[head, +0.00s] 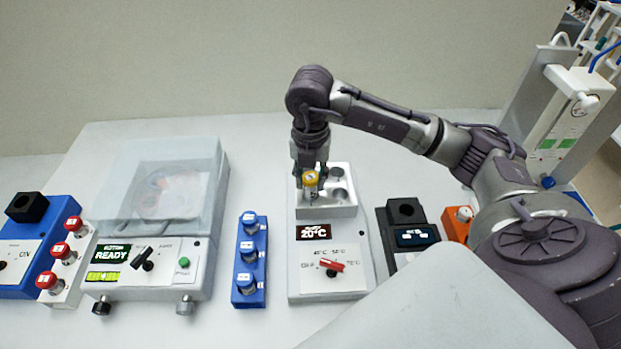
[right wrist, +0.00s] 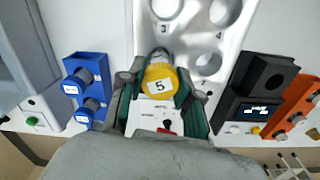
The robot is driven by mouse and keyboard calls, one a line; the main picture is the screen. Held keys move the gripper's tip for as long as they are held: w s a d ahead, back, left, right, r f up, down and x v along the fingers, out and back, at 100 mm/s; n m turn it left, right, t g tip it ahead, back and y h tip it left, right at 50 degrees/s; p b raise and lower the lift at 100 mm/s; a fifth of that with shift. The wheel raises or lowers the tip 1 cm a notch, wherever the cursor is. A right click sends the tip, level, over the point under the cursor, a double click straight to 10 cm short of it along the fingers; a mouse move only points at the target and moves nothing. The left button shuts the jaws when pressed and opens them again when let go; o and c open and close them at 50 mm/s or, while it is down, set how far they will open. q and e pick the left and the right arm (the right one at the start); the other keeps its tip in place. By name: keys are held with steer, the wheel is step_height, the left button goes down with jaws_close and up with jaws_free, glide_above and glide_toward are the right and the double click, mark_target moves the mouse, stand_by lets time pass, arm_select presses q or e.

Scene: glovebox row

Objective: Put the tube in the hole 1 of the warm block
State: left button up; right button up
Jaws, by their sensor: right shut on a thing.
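The warm block (head: 350,211) is a white block with round holes on a grey unit showing 20°C. In the right wrist view, its plate (right wrist: 185,40) has open holes behind and to the right of the tube. The tube is at the block's left front part; its lower end is hidden. My left gripper is not in view.
A blue rack (head: 236,272) with several blue-capped tubes stands left of the unit. A black block device (head: 408,236) and an orange holder (head: 455,229) stand to its right. A lidded centrifuge (head: 196,256) is further left.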

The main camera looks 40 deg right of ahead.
steer(key=shift+d+f, duration=0.1)
steer(key=shift+f, duration=0.75)
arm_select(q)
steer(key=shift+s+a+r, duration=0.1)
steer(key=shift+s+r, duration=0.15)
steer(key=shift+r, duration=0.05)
arm_select(e)
steer(key=shift+f, duration=0.2)
steer(key=o, duration=1)
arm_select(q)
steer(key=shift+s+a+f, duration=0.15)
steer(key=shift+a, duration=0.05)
arm_select(e)
steer(key=shift+r, duration=0.15)
